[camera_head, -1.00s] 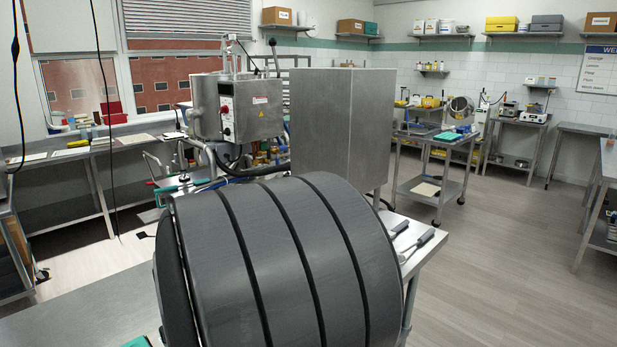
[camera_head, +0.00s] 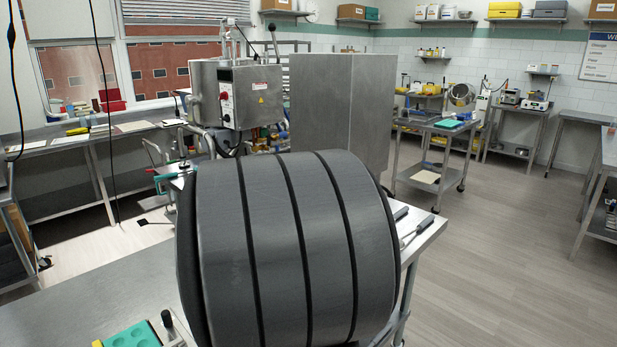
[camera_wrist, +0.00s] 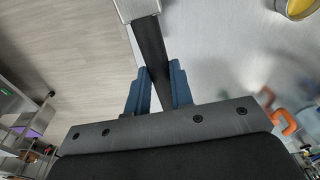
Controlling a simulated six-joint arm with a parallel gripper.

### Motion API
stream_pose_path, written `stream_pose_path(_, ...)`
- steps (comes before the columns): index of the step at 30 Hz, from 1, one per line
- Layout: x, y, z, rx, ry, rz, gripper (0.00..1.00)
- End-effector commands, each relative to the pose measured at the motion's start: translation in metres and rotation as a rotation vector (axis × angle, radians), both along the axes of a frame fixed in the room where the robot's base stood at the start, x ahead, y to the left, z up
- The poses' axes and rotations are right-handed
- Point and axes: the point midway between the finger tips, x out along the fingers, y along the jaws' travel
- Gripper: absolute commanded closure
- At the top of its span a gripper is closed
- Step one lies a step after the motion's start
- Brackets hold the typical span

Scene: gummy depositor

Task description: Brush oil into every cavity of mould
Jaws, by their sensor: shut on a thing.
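My gripper (camera_wrist: 161,66) has blue fingers and is shut on the dark handle of a tool (camera_wrist: 150,45) in the wrist view. A metal band (camera_wrist: 138,8) sits at the tool's far end; anything beyond it is out of frame. The teal mould (camera_head: 135,338) shows at the bottom left of the head view, cut off by the frame edge, with a few round cavities visible. Whether they hold oil cannot be told. A bowl (camera_wrist: 287,6) with yellow contents (camera_wrist: 302,8) is at the top right of the wrist view. My arm hides the gripper in the head view.
A dark-knobbed object (camera_head: 168,322) stands beside the mould. Dark-handled tools (camera_head: 414,234) lie at the bench's right edge. A large steel cabinet (camera_head: 330,105) and a depositor with a kettle (camera_head: 235,95) stand behind. Blurred orange shapes (camera_wrist: 283,124) show in the wrist view.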

Motion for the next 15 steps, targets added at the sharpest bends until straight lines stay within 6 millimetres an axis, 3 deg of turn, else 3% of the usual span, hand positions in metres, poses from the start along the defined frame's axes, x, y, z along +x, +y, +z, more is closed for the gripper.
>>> stream_pose_path(1,0.019,-0.006,-0.004,0.0,0.004,0.023,1.0)
stream_pose_path(9,0.105,-0.045,-0.027,0.002,0.003,0.19,1.0)
stream_pose_path(15,0.15,-0.076,-0.045,0.0,-0.003,0.287,1.0)
